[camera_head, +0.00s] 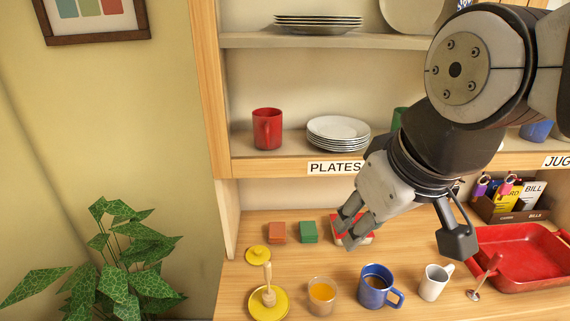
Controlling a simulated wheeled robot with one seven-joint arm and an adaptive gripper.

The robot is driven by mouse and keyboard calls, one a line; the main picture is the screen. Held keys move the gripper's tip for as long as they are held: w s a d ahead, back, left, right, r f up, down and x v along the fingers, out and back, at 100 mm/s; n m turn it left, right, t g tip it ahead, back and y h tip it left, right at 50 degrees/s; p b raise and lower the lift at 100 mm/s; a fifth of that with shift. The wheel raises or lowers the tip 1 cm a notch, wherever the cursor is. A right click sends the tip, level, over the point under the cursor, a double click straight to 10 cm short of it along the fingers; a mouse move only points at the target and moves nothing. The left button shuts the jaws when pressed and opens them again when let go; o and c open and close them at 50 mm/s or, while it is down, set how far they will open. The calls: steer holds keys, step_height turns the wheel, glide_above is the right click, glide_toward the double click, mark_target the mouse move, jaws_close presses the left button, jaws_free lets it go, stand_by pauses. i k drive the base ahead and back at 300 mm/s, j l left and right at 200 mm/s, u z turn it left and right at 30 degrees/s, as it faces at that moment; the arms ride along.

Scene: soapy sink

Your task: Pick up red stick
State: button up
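A thin red stick (488,271) with a pale, flat end leans at a slant on the wooden counter at the right, in front of the left edge of the red tray. My gripper (345,232) hangs over the back middle of the counter, well to the left of the stick. Its two fingers point down and left with a gap between them, and nothing shows held in it. A red and white object (362,238) lies behind the fingers and is partly hidden by them.
A red tray (537,285), a white mug (434,282), a blue mug (376,287) and a glass of orange liquid (322,296) line the counter. A yellow dish (268,304) holds a wooden dipper. Shelves with plates (338,134) rise behind.

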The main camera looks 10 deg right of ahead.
mark_target(473, 294)
steer(key=k+l+z, duration=0.1)
steer(key=l+z, duration=0.35)
steer(key=k+l+z, duration=0.1)
steer(key=l+z, duration=0.3)
steer(key=k+j, duration=0.1)
steer(key=k, duration=0.5)
